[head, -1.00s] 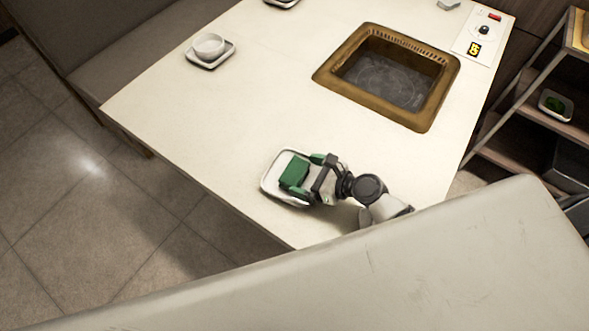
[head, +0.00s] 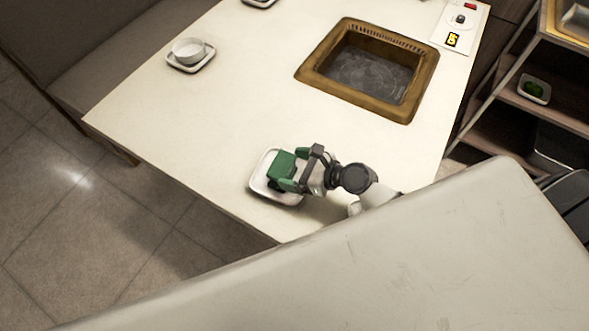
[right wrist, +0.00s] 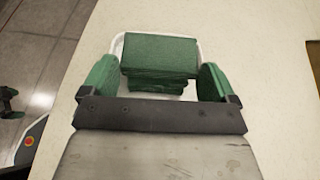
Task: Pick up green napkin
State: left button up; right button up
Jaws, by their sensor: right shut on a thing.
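The green napkin (head: 281,168), a thick folded block, is over the small white tray (head: 262,192) near the table's front corner. My right gripper (head: 292,170) is shut on it, with its green-padded fingers at the napkin's two sides. In the right wrist view the napkin (right wrist: 160,52) shows its flat top and layered near side, between the fingers of the right gripper (right wrist: 158,78). The white tray's rim (right wrist: 117,44) shows around it. I cannot tell whether the napkin is clear of the tray. A small dark and green part at the wrist view's left edge may be my left gripper.
The cream table (head: 210,110) has a brown-framed sunken grill (head: 310,72) and a control panel (head: 462,20). A white bowl (head: 188,50) stands on a small dish at the far left. A beige seat back (head: 400,255) fills the foreground. A shelf (head: 540,112) stands at right.

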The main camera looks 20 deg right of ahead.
jog(key=s+d+r+b, duration=0.1)
jog(key=s+d+r, duration=0.2)
jog(key=d+r, duration=0.5)
jog(key=d, duration=0.3)
jog(key=shift+s+r, duration=0.2)
jog(key=shift+s, duration=0.1)
